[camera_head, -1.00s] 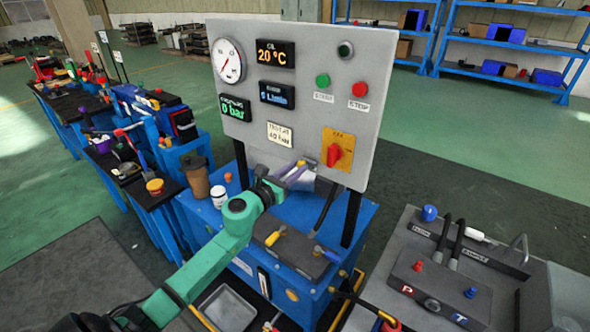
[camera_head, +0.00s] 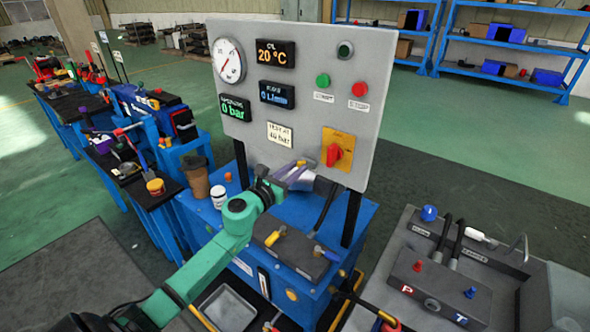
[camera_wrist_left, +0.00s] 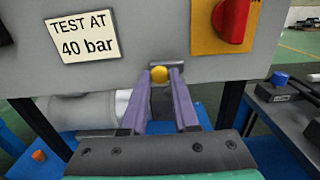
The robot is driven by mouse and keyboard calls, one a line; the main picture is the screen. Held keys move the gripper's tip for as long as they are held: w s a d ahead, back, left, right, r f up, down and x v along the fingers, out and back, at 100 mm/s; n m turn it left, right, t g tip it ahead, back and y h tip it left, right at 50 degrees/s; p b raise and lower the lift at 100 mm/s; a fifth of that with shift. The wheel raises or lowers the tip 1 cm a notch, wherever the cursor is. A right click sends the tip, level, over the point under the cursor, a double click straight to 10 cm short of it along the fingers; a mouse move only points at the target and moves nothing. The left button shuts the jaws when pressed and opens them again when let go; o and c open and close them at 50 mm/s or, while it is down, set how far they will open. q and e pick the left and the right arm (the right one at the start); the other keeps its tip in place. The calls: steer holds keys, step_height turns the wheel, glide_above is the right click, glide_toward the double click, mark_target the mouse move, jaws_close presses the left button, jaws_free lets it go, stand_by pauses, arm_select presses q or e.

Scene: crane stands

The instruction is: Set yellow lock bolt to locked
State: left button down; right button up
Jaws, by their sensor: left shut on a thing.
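My right gripper is not in view.
The red switch (camera_head: 334,155) sits on a yellow plate close to the fingers. A brown cup (camera_head: 196,180) and a white jar (camera_head: 219,197) stand left of my arm. Yellow and blue handled valves sit on a dark block (camera_head: 291,252) below. A grey hose bench (camera_head: 470,262) stands at right.

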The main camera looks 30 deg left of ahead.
arm_select(q)
steer(key=d, duration=0.3)
steer(key=d+p, duration=0.1)
steer(key=shift+s+d+f, duration=0.15)
steer(key=shift+s+d, duration=0.2)
steer(key=shift+d, duration=0.05)
steer(key=c, duration=0.7)
jaws_free()
steer(key=shift+o, duration=0.2)
steer(key=shift+d, duration=0.15)
